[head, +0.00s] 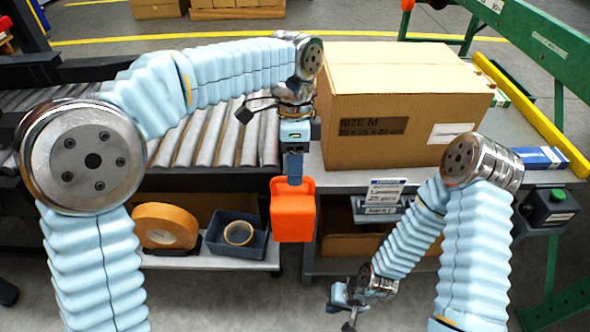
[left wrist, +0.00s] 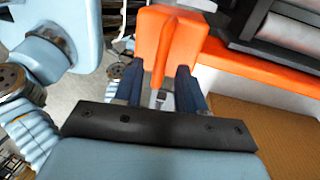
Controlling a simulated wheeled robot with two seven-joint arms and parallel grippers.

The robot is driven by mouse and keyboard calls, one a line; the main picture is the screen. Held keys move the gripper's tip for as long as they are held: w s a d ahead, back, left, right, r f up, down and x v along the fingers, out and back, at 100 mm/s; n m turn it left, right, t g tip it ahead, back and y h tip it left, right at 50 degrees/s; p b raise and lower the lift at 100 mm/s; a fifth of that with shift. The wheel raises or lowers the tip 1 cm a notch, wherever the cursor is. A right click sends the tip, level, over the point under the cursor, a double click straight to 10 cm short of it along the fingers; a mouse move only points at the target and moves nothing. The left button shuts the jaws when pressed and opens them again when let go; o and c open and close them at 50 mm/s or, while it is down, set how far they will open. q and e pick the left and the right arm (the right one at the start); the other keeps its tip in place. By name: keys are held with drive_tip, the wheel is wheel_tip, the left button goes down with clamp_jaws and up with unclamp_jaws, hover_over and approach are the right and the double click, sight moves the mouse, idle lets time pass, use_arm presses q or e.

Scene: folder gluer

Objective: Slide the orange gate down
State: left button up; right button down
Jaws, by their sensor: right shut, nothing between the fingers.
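The orange gate (head: 293,215) shows in the head view as an orange block at the front, between the roller conveyor and the table with the box. In the left wrist view its orange end part (left wrist: 172,40) rises ahead of my fingers, and an orange bar runs off to the right. My left gripper (head: 294,175) points down at the gate's top from above. In the left wrist view its blue fingers (left wrist: 157,85) stand apart, with a narrow orange edge between them and gaps visible. My right gripper (head: 346,308) is low at the front, shut and empty, away from the gate.
A large cardboard box (head: 390,110) stands on the table right of my left gripper. The roller conveyor (head: 215,135) lies to the left. Below are a tape roll (head: 166,226) and a dark bin (head: 237,236). A green frame (head: 530,60) stands at the right.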

use_arm(q)
drive_tip(key=shift+s+f, duration=0.1)
drive_tip(key=shift+f, duration=0.35)
drive_tip(key=shift+c, duration=0.3)
clamp_jaws()
